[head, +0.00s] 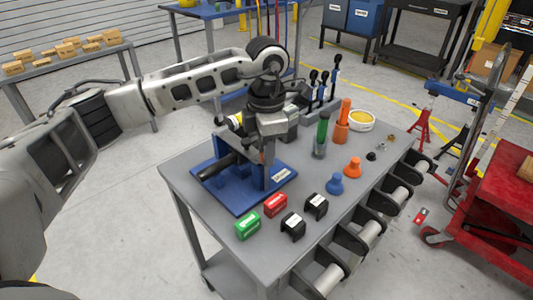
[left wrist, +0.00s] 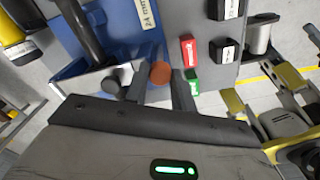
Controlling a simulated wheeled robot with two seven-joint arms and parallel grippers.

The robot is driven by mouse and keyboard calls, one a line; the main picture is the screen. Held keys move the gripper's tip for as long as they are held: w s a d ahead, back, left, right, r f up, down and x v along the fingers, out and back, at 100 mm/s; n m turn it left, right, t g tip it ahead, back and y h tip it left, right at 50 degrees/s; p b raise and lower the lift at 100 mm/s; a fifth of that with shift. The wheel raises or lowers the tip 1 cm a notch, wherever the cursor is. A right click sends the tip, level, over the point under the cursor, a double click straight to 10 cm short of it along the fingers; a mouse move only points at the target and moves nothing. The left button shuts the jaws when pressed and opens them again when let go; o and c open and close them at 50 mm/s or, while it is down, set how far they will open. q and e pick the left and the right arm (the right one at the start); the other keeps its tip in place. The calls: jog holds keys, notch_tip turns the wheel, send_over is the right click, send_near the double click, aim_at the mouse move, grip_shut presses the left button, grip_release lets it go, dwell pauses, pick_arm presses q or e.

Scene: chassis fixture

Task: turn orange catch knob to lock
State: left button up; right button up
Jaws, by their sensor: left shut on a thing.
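The blue fixture (head: 240,205) sits on the grey cart, with an upright blue post and a black bar (head: 218,167) lying across it. My left gripper (head: 266,154) reaches down over the fixture from above. In the left wrist view the round orange catch knob (left wrist: 160,73) sits between the two fingers of the left gripper (left wrist: 160,88), which is shut on it. A dark round knob (left wrist: 111,86) is beside it, near the black bar. In the head view the gripper mostly hides the orange knob. My right gripper is not in view.
Green (head: 247,226) and red (head: 275,205) blocks and two black blocks (head: 293,224) stand by the fixture's front edge. Blue (head: 335,184) and orange (head: 353,167) plugs, a green-handled tool (head: 322,135) and a yellow-filled bowl (head: 361,120) stand to the right. Black brackets line the cart's right side.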

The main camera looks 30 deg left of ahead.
pick_arm(q)
jog(key=shift+m+b, duration=0.6)
jog(key=shift+m, duration=1)
jog(key=shift+r, duration=0.1)
jog(key=o, duration=1)
notch_tip(320, 180, up, 16)
jog(key=shift+p, duration=0.45)
